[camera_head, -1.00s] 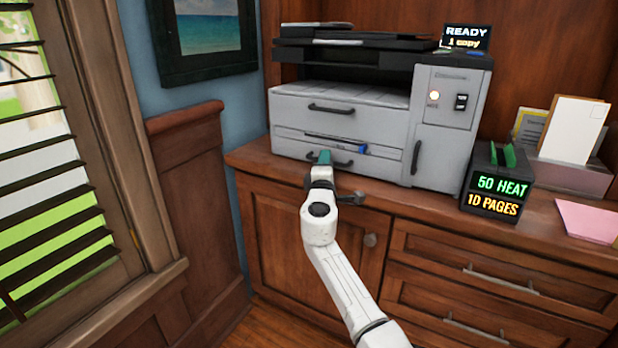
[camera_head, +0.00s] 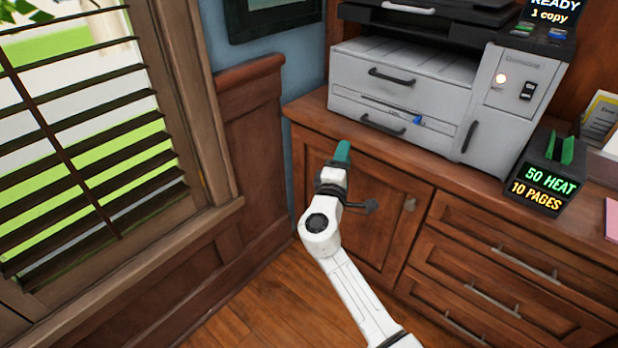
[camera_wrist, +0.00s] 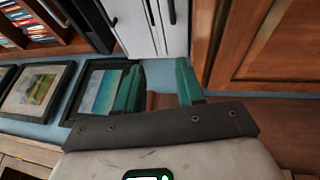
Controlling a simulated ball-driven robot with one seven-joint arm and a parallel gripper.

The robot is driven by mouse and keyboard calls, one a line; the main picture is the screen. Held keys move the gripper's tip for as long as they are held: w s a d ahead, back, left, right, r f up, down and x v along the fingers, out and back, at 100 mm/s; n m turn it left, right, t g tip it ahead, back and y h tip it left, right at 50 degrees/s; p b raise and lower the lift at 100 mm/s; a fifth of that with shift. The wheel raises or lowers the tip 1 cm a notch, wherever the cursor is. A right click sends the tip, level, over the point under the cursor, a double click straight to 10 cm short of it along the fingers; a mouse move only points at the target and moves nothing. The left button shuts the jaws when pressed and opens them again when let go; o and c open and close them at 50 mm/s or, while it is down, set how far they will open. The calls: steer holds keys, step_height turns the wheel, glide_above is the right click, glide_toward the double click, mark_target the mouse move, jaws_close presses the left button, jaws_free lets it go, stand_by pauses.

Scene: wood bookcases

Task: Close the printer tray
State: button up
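The grey printer (camera_head: 402,78) stands on the wooden cabinet top. Its front has an upper drawer (camera_head: 365,72) with a dark handle and a lower tray (camera_head: 352,112) with a dark handle below it.
A black box with green clips (camera_head: 546,178) reads "50 HEAT, 10 PAGES" right of the printer. Cabinet doors and drawers with handles (camera_head: 505,258) are below the counter. A window with blinds (camera_head: 90,150) is at left. Bare floor (camera_head: 235,310) lies between wall and cabinet.

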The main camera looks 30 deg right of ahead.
steer(key=s+a+p, duration=0.2)
steer(key=a, duration=0.4)
steer(key=s+a+p, duration=0.3)
steer(key=a, duration=0.3)
steer(key=shift+s+a+f, duration=0.2)
steer(key=shift+s+a, duration=0.05)
steer(key=shift+a, duration=0.05)
steer(key=s+d+f+m+g+y+p, duration=0.3)
steer(key=s+d+m+g, duration=0.2)
steer(key=s, duration=0.5)
steer(key=s+d+f+m+g+y+p, duration=0.25)
steer(key=s+d+m+g, duration=0.2)
steer(key=s, duration=0.55)
steer(key=s+a+g+y+p, duration=0.1)
steer(key=s+a+y+p, duration=0.1)
steer(key=s, duration=0.5)
steer(key=s+a+r+g+y+p, duration=0.1)
steer(key=s+a+g+y+p, duration=0.1)
steer(key=s+a+y, duration=0.3)
steer(key=s+y+p, duration=0.1)
steer(key=s+y, duration=0.1)
steer(key=s, duration=0.1)
steer(key=shift+s+a+r, duration=0.2)
steer(key=shift+r, duration=0.05)
